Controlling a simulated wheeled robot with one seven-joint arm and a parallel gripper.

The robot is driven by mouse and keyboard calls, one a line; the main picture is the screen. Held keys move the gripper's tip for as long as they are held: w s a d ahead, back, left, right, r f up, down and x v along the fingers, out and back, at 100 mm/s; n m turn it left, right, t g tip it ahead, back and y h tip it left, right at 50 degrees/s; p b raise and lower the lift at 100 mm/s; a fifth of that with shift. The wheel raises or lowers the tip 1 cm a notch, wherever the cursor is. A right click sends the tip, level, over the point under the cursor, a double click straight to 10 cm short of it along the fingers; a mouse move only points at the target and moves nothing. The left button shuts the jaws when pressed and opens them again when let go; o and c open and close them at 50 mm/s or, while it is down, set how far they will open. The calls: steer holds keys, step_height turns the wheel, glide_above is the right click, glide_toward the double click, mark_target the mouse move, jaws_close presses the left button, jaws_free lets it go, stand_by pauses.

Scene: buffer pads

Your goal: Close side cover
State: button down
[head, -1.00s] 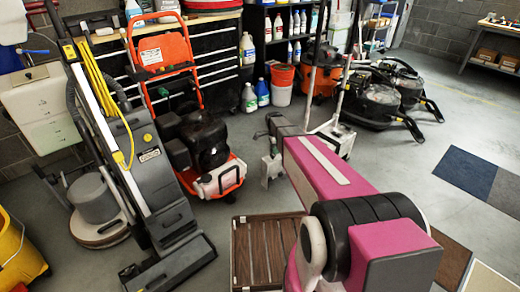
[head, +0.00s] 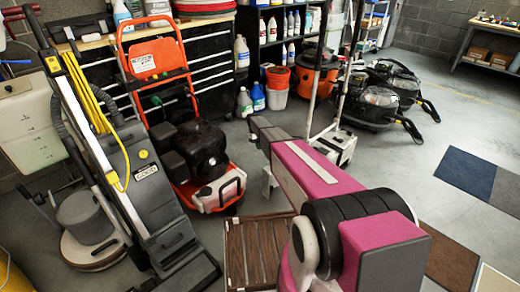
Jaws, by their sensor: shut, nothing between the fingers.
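I cannot tell which part in view is the side cover. The grey upright floor machine (head: 140,185) with a yellow cord stands at the left. The orange-framed machine (head: 205,165) with a black engine and an orange-white front stands right of it. My pink arm reaches from the bottom right toward the middle. My gripper (head: 268,184) shows only as a small grey piece below the arm's far end, just right of the orange-framed machine. The arm hides most of it. It appears shut and empty, and I cannot tell whether it touches anything.
A brown slatted mat (head: 250,252) lies on the floor in front of the orange-framed machine. Black vacuum machines (head: 375,105) stand at the back right. A round-based floor machine (head: 92,235) is at the left. Floor mats (head: 465,172) lie at the right, with open floor around them.

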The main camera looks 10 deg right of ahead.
steer(key=s+f, duration=0.1)
steer(key=f, duration=0.1)
steer(key=s+d+f, duration=0.1)
steer(key=s+f, duration=0.1)
steer(key=s+d+f, duration=0.1)
steer(key=s+f, duration=0.1)
steer(key=f, duration=0.1)
steer(key=shift+d, duration=0.2)
steer(key=shift+s+d, duration=0.35)
steer(key=shift+s, duration=0.25)
